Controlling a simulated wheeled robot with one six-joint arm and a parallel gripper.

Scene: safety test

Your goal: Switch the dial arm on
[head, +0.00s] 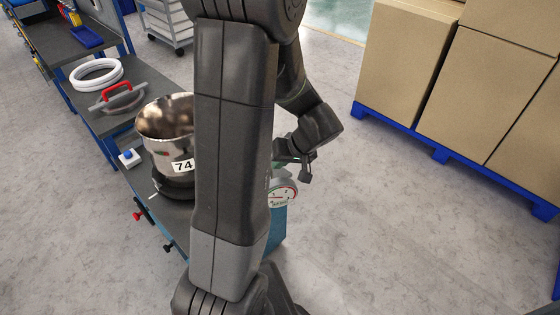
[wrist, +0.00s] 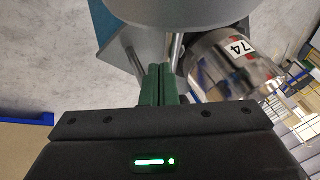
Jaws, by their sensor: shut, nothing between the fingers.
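A round dial (head: 283,193) with a white face and red marks stands at the end of the workbench, partly hidden behind my arm in the head view. My gripper (head: 306,174) is just above and beside the dial. In the wrist view its green fingers (wrist: 158,84) are shut together and empty. A large grey rounded part (wrist: 215,10) and a thin metal rod (wrist: 177,48) show just past the fingertips. I cannot tell whether the fingers touch the rod, or which part is the dial arm.
A metal pot labelled 74 (head: 162,130) stands on the bench (head: 177,213); it also shows in the wrist view (wrist: 222,68). A blue button box (head: 129,158) and a lid with a red handle (head: 120,98) are further left. Cardboard boxes (head: 408,60) on a blue pallet (head: 440,154) stand right. Open floor lies between.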

